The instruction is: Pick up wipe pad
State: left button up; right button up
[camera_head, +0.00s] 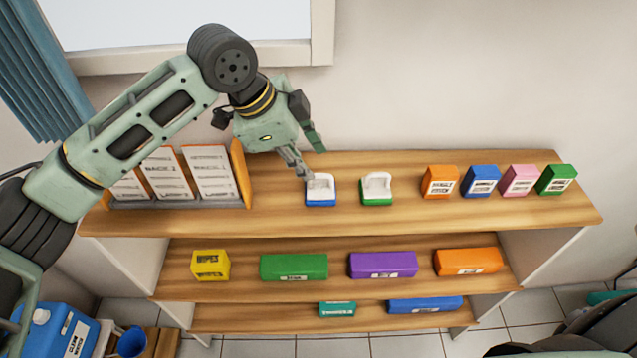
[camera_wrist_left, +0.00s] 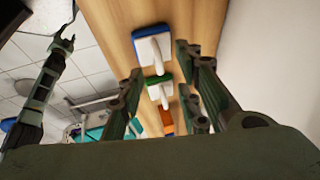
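Two small pads with white tops and upright white handles stand on the top shelf; either could be the wipe pad. One has a blue base (camera_head: 320,191) and the other a green base (camera_head: 377,190). My left gripper (camera_head: 311,162) is just above and behind the blue-based pad, its fingers apart and nothing between them. In the left wrist view the blue-based pad (camera_wrist_left: 153,45) and green-based pad (camera_wrist_left: 159,90) show beyond the open fingers (camera_wrist_left: 160,95). My right arm shows at the left of that view, its gripper (camera_wrist_left: 62,42) too small to read.
A rack of labelled packets (camera_head: 168,205) stands left on the top shelf (camera_head: 280,215). Several coloured boxes, including an orange one (camera_head: 440,183), stand to the right. A yellow box (camera_head: 210,265) and long boxes are on the shelf below. The wall is close behind.

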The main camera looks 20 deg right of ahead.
aim_at(316, 175)
pick_arm(q)
jog(key=x, duration=0.1)
jog(key=p+x, duration=0.1)
jog(key=x, duration=0.1)
jog(key=shift+s+d+f, duration=0.15)
jog(key=shift+s+f, duration=0.05)
jog(key=shift+f, duration=0.1)
jog(key=shift+p+x, duration=0.35)
jog(key=shift+x, duration=0.4)
jog(key=shift+w, duration=0.15)
jog(key=c, duration=0.5)
grip_shut()
pick_arm(e)
jog(key=shift+s+d+r, duration=0.1)
jog(key=shift+s+r, duration=0.2)
jog(key=shift+r, duration=0.2)
jog(key=shift+s+d+r, duration=0.1)
jog(key=shift+s+r, duration=0.2)
jog(key=shift+r, duration=0.2)
